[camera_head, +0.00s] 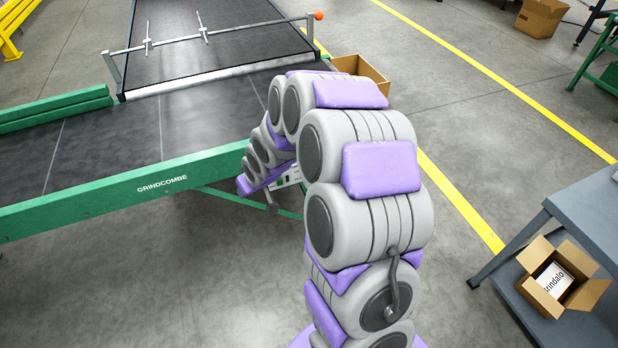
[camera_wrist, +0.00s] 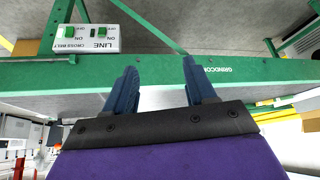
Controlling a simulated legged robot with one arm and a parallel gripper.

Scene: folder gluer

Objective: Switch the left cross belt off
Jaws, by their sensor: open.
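A pale control panel (camera_wrist: 85,46) with two green switches shows at the upper left of the wrist view. The left switch (camera_wrist: 70,32) is above the words CROSS BELT, and the right switch (camera_wrist: 102,30) is above LINE. ON and OFF marks are beside them, but I cannot tell which way each is set. My gripper (camera_wrist: 160,68) is open and empty, its blue fingers apart, with the panel up and left of the fingertips. In the head view a small part of the white panel (camera_head: 290,176) shows behind my arm, which hides the switches.
A green rail (camera_head: 110,192) marked GRINDCOMBE edges the dark belt (camera_head: 110,140). It crosses the wrist view by my fingers. An open cardboard box (camera_head: 372,72) stands behind my arm. A grey table (camera_head: 590,205) with a box below is at right. Floor between is clear.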

